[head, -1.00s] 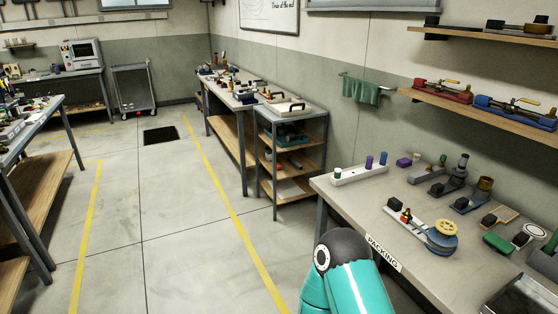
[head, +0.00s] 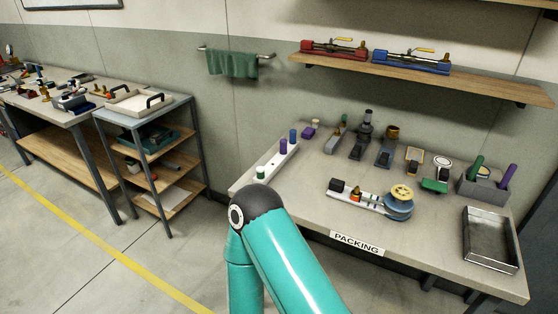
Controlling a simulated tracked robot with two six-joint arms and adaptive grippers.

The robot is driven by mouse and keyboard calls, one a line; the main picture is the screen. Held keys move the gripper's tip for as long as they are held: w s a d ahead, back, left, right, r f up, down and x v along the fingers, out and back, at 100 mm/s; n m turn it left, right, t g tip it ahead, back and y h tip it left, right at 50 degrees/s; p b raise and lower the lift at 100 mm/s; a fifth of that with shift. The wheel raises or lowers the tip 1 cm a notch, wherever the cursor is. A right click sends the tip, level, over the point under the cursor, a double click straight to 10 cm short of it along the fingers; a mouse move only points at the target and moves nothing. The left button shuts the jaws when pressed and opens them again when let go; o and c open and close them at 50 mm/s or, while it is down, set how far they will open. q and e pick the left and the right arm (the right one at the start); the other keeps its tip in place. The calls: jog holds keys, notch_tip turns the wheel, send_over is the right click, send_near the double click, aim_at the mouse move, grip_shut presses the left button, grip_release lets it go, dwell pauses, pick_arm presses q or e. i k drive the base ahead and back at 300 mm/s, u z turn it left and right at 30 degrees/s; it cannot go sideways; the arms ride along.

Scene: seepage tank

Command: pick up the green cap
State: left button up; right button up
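A small green cap (head: 261,174) sits at the near end of a white rack (head: 271,163) on the left side of the packing bench. I cannot tell if it is loose or seated in the rack. Two purple-blue pieces stand further along the same rack. Other green items are a flat green block (head: 435,186) and a green cylinder (head: 477,166) in a grey holder at the right. My teal arm crosses the lower middle, close in front of the rack. Neither gripper shows in the head view.
The packing bench (head: 310,205) also holds a white fixture with a yellow-topped spool (head: 401,194), several small devices along the back, and a metal tray (head: 490,238) at the right. A shelf cart (head: 150,115) stands to the left, with open floor before it.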

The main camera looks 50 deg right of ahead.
aim_at(260, 170)
jog(key=z, duration=0.35)
jog(key=i, duration=0.85)
jog(key=z, duration=0.55)
jog(key=k, duration=0.9)
jog(key=z, duration=0.2)
jog(key=i, duration=0.9)
jog(key=u, duration=0.1)
